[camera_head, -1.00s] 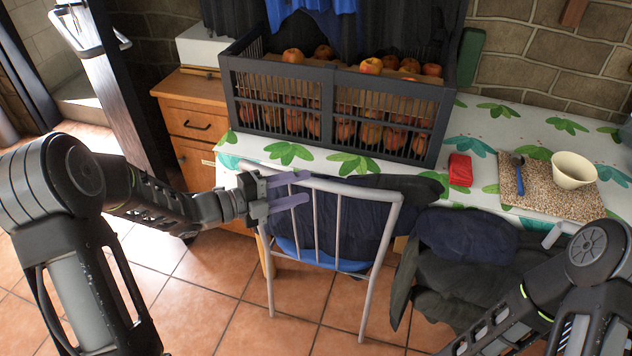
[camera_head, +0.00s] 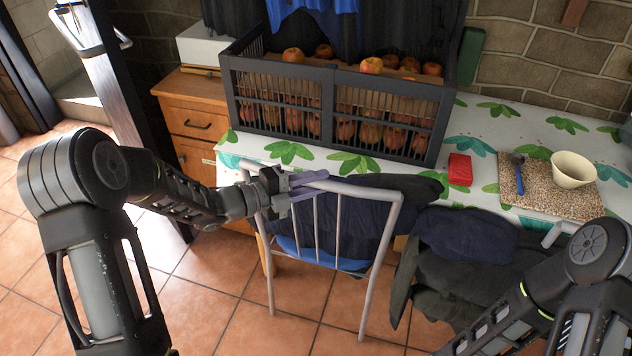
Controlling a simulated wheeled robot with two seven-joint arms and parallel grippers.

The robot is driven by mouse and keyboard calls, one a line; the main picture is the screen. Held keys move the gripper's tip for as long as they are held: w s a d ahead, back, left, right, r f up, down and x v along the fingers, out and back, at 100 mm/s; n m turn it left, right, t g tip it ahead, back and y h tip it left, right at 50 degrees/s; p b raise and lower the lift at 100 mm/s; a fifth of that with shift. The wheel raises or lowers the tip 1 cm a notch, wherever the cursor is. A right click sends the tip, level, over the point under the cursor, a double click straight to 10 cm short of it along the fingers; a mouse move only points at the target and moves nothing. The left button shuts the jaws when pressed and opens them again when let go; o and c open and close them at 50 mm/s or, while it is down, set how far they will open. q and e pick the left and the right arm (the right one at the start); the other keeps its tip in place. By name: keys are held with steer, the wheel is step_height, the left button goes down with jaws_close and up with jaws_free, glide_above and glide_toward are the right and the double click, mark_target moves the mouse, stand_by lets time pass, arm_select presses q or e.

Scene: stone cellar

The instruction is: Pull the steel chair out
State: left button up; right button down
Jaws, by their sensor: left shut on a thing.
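The steel chair (camera_head: 383,262) stands at the near side of the table, its pale tubular back with thin bars facing me. Its blue seat (camera_head: 352,264) shows low between the bars. My left gripper (camera_head: 308,186) is at the upper left of the chair back, its purple-grey fingers shut on the chair near the top rail. The exact contact is partly hidden by the fingers. My right arm (camera_head: 545,300) comes in at the lower right; its gripper is out of the frame.
The table (camera_head: 480,122) with a leaf-pattern cloth holds a dark crate (camera_head: 330,112) of apples, a red packet (camera_head: 460,169), a cork mat (camera_head: 545,205), a blue spoon (camera_head: 519,176) and a cream bowl (camera_head: 572,169). Dark clothes (camera_head: 465,240) hang right of the chair. Tiled floor (camera_head: 225,290) is clear in front.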

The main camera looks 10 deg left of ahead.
arm_select(q)
jaws_close()
steer(key=shift+s+f, duration=0.1)
arm_select(e)
steer(key=shift+f, duration=0.1)
stand_by(0.8)
